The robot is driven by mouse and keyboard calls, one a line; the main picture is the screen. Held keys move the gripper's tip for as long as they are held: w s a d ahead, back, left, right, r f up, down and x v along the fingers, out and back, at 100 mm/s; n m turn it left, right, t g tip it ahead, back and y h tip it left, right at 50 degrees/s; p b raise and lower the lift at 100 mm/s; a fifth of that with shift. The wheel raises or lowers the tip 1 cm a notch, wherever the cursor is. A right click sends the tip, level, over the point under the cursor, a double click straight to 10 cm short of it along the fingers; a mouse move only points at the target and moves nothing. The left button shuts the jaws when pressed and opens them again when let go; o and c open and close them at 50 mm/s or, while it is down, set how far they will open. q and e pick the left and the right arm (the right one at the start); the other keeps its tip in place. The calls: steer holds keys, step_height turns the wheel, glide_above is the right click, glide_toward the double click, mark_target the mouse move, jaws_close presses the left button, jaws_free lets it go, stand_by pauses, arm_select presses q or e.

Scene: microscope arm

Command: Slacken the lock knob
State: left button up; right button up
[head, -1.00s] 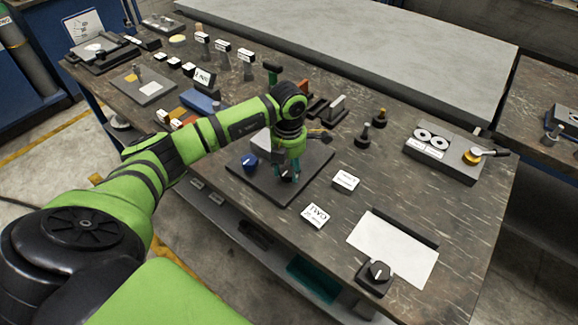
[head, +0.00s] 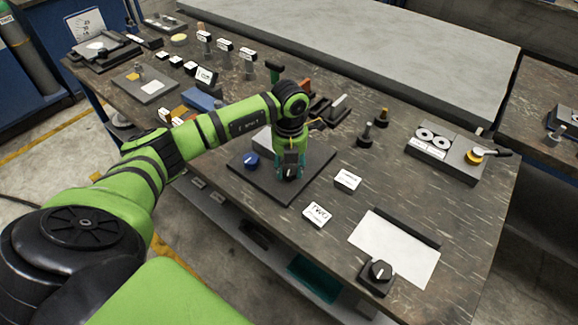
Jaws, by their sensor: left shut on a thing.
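My left gripper (head: 290,168) points straight down over the dark base plate (head: 302,190) near the front of the bench. It is shut on a small black knob (head: 289,175) with a white mark, which I take for the lock knob. The fingers hide much of the knob. A blue knob (head: 252,160) stands on the same plate, left of the gripper and apart from it. A grey block (head: 262,142) sits behind the blue knob, partly hidden by my arm. My right gripper is out of view.
White label blocks (head: 347,181) and (head: 318,214) lie right of the plate. A white sheet (head: 395,250) and a black dial box (head: 377,276) are at the front right. Small black posts (head: 366,137) stand behind. A grey fixture (head: 445,152) is farther right.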

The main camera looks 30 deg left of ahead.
mark_target(288, 168)
arm_select(q)
steer(key=n, duration=0.5)
steer(key=shift+w+a+r+n, duration=0.1)
steer(key=shift+w+r+n, duration=0.15)
steer(key=shift+n, duration=0.05)
steer(key=n+p, duration=0.1)
steer(key=n, duration=0.3)
steer(key=shift+a+n, duration=0.15)
steer(key=shift+n, duration=0.15)
steer(key=o, duration=1.1)
steer(key=shift+o, duration=0.2)
steer(key=shift+f, duration=0.15)
step_height(288, 168, up, 12)
steer(key=shift+s, duration=0.1)
